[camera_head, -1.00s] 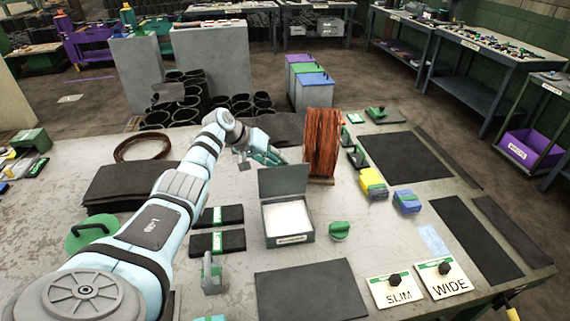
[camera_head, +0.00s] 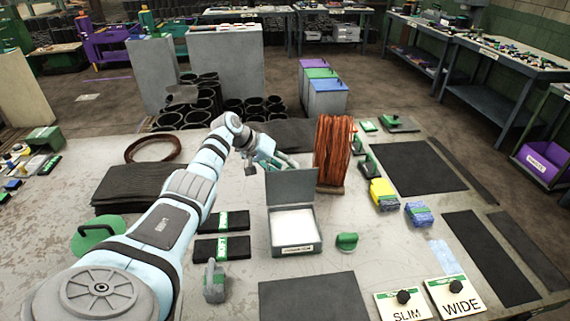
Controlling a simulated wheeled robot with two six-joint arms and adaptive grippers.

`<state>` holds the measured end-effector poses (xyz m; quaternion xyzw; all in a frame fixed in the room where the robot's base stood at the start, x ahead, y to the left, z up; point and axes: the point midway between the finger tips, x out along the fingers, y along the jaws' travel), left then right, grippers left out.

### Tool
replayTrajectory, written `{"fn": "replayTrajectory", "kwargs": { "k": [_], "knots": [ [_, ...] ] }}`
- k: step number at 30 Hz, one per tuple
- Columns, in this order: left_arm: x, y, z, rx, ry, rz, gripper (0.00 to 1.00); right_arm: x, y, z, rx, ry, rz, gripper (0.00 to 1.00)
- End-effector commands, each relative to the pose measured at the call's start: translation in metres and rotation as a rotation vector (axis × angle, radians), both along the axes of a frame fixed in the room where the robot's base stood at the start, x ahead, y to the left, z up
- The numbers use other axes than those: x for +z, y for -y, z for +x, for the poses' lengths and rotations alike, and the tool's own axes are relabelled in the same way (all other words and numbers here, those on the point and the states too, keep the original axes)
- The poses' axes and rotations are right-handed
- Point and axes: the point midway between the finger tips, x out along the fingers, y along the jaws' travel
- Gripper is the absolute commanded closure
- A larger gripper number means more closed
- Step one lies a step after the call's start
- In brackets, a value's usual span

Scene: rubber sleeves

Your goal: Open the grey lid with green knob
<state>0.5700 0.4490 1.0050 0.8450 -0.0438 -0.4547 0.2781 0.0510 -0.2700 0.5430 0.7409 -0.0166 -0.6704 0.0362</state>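The grey lid (camera_head: 291,187) stands raised at the back edge of a small grey box (camera_head: 296,249). The box is open at the top, with white contents (camera_head: 292,223). No knob shows on the lid's visible face; its rear face is hidden. My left gripper (camera_head: 273,159) is just behind and above the lid's upper left part. Its fingertips are partly hidden by the lid, so I cannot tell whether it touches the lid or how far its fingers are apart. My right gripper is out of view.
A copper-coloured coil (camera_head: 333,151) stands close right of the lid. A green knob-shaped piece (camera_head: 347,241) is right of the box. Black-and-green packs (camera_head: 222,247) lie on its left, with a grey piece (camera_head: 214,283) in front of them. A dark mat (camera_head: 313,298) lies nearer.

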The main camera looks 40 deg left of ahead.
Motion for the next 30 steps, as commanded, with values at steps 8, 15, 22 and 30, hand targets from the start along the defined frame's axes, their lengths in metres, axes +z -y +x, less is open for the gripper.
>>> {"fn": "replayTrajectory", "kwargs": {
  "k": [8,15,22,30],
  "knots": [
    [0.005,-0.001,-0.001,-0.001,0.004,0.000,0.56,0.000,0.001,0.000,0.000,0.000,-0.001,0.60],
    [0.045,-0.021,-0.034,0.000,0.004,0.006,0.56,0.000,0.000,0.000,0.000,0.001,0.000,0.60],
    [0.083,-0.038,-0.064,0.001,0.002,0.000,0.56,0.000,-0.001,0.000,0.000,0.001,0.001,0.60],
    [0.089,-0.040,-0.069,-0.001,0.001,-0.004,0.56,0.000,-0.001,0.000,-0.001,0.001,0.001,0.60]
  ]
}}
